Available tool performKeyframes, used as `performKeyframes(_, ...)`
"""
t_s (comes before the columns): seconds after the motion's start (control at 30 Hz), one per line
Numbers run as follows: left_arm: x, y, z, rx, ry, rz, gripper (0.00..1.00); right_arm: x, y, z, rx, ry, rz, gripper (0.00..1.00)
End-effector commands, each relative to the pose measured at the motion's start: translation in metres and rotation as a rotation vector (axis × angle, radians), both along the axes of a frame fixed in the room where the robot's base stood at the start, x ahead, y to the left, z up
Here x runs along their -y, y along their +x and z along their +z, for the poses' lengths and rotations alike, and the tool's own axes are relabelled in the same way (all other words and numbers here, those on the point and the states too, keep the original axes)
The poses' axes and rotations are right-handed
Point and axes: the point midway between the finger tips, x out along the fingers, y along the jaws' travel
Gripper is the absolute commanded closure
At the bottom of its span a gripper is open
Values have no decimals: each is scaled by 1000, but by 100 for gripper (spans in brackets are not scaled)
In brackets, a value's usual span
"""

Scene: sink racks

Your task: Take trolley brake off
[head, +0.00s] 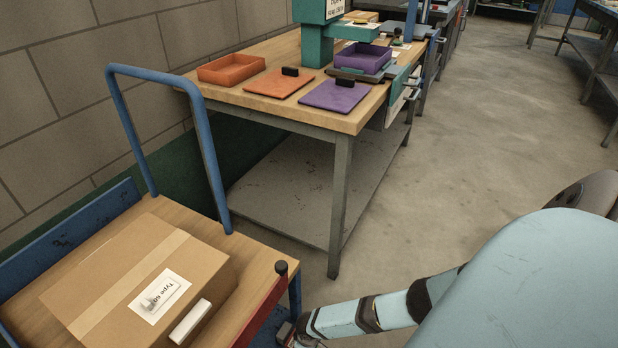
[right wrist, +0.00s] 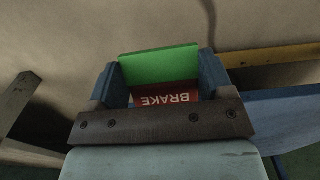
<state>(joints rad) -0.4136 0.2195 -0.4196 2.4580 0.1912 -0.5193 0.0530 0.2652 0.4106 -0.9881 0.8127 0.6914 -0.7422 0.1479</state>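The trolley (head: 250,250) stands at lower left in the head view, with a wooden deck and a blue tube handle (head: 207,150). A red bar (head: 262,312) with a black knob (head: 281,267) rises at its right edge. My right gripper (head: 288,335) is low beside this edge, partly cut off by the frame. In the right wrist view its two blue fingers (right wrist: 160,80) are spread apart. Between them show a red plate marked BRAKE (right wrist: 165,97) and a bright green panel (right wrist: 160,64). I cannot tell whether the fingers touch them. My left gripper is not in view.
A cardboard box (head: 190,252) lies on the trolley. Behind it stands a workbench (head: 300,115) with an orange tray (head: 232,68), a purple tray (head: 363,58) and flat lids. A block wall is at left.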

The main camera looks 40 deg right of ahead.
Motion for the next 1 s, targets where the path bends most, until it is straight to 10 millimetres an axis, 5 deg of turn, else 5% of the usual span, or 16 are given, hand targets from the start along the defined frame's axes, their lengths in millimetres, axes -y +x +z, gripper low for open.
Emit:
performKeyframes(0.03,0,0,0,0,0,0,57,0,0,0,0,0,0,48)
performKeyframes(0.13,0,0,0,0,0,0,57,0,0,0,0,0,0,68)
performKeyframes(1.0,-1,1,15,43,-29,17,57,-1,1,31,-390,-111,-2,68)
